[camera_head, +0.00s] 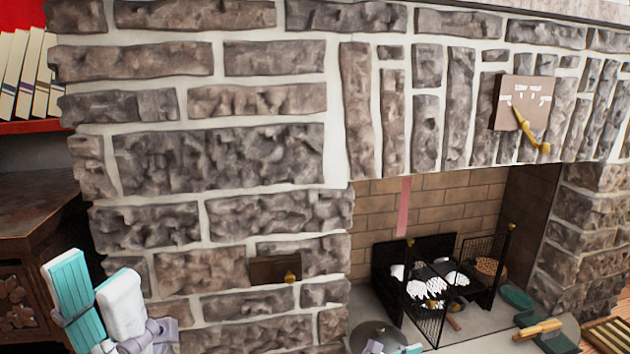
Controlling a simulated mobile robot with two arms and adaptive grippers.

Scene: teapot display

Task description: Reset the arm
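My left gripper (97,275) is at the lower left, in front of the stone wall and the dark wooden cabinet. Its teal finger and its white finger point up with a gap between them, and nothing is seen in the gap. Small grey and teal parts at the bottom edge, right of centre, look like the tip of my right gripper (392,349). The rest of it is cut off by the frame, so its opening cannot be told.
A stone fireplace wall (220,150) fills the view. A black metal grate (425,285) stands in the hearth. A brown plaque (524,103) with a gold hook hangs upper right. A dark cabinet (30,215) and red bookshelf (35,126) are at left. A green-and-wood object (540,330) lies lower right.

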